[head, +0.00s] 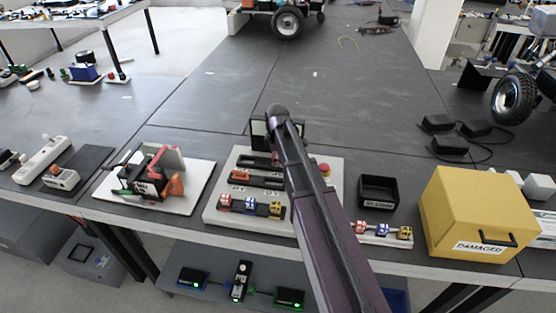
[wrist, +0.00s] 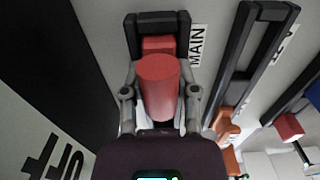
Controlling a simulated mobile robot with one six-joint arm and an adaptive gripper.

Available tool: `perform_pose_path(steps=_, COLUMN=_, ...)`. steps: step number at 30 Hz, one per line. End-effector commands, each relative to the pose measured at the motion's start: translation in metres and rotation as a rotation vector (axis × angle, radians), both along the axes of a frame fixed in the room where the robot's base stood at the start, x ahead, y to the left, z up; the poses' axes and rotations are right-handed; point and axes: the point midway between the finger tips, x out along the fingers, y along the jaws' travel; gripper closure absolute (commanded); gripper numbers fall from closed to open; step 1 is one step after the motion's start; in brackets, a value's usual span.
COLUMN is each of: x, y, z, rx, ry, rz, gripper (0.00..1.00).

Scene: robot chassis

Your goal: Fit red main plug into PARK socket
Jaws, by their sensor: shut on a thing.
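In the wrist view my gripper (wrist: 160,88) is shut on the red main plug (wrist: 158,82), a red cylinder between its two grey fingers. Just beyond it is the black MAIN socket (wrist: 183,32), with a red block inside its frame. I cannot tell whether the held plug is seated in it or just in front of it. A PARK label is not readable in either view. In the head view my arm reaches over the light panel board (head: 222,213) and hides the gripper and plug.
A long black rail (wrist: 262,60) lies right of the MAIN socket. The board carries small coloured connectors (head: 250,205) and a red button (head: 324,169). A black tray (head: 379,190) and yellow DAMAGED box (head: 480,213) stand to the right, a white board (head: 200,198) with a device to the left.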

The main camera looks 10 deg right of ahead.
Motion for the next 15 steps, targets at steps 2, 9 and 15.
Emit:
perform_pose_path(steps=2, x=0.000, y=0.000, z=0.002, rx=0.000, ry=0.000, rz=0.000, gripper=1.00)
perform_pose_path(steps=9, x=0.000, y=0.000, z=0.013, rx=0.000, ry=0.000, rz=0.000, gripper=1.00)
perform_pose_path(steps=15, x=0.000, y=0.000, z=0.030, rx=0.000, ry=0.000, rz=0.000, gripper=1.00)
